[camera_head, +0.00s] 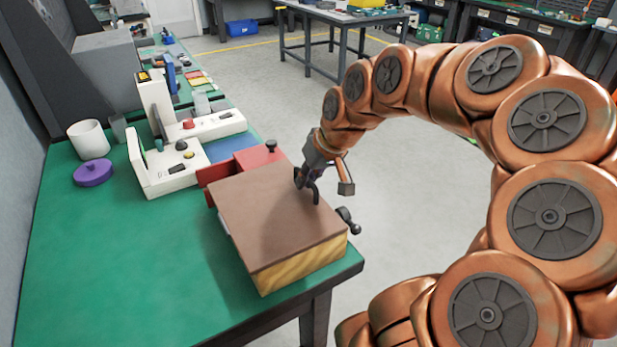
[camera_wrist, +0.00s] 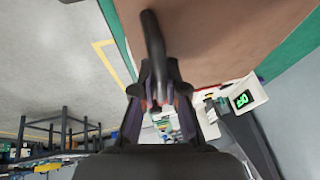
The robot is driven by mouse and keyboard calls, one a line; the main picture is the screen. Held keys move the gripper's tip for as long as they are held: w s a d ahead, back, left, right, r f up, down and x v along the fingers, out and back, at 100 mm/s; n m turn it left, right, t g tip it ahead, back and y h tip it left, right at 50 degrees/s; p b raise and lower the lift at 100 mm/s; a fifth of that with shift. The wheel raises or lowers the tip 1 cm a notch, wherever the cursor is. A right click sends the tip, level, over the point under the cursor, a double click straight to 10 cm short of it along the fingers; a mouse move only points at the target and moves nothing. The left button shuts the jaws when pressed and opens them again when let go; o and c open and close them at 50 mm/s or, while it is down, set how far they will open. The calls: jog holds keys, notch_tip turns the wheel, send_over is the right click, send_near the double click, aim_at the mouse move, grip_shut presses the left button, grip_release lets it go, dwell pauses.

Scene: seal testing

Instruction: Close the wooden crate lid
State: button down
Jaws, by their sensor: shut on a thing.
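The wooden crate (camera_head: 300,268) stands near the right front corner of the green table, its yellowish grained side facing the front. Its brown lid (camera_head: 262,210) lies over the top and looks about flat; I cannot tell if a small gap is left under it. The lid also fills the top of the wrist view (camera_wrist: 225,35). My gripper (camera_head: 306,181) is at the lid's right edge. In the wrist view, my gripper (camera_wrist: 160,82) is shut on a dark curved handle (camera_wrist: 152,42) by the lid's edge. The fingers partly hide the handle.
A red vise-like block (camera_head: 258,157) sits right behind the crate. White test devices (camera_head: 180,165), a white cup (camera_head: 88,139) and a purple lid (camera_head: 93,173) stand farther left. The table's front left (camera_head: 120,285) is clear. Open floor lies to the right.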

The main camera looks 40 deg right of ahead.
jog(key=shift+s+f, duration=0.1)
jog(key=shift+f, duration=0.2)
jog(key=c, duration=1.2)
grip_release()
jog(key=shift+r, duration=0.1)
jog(key=shift+r, duration=0.1)
jog(key=v, duration=1.1)
jog(key=shift+r, duration=0.4)
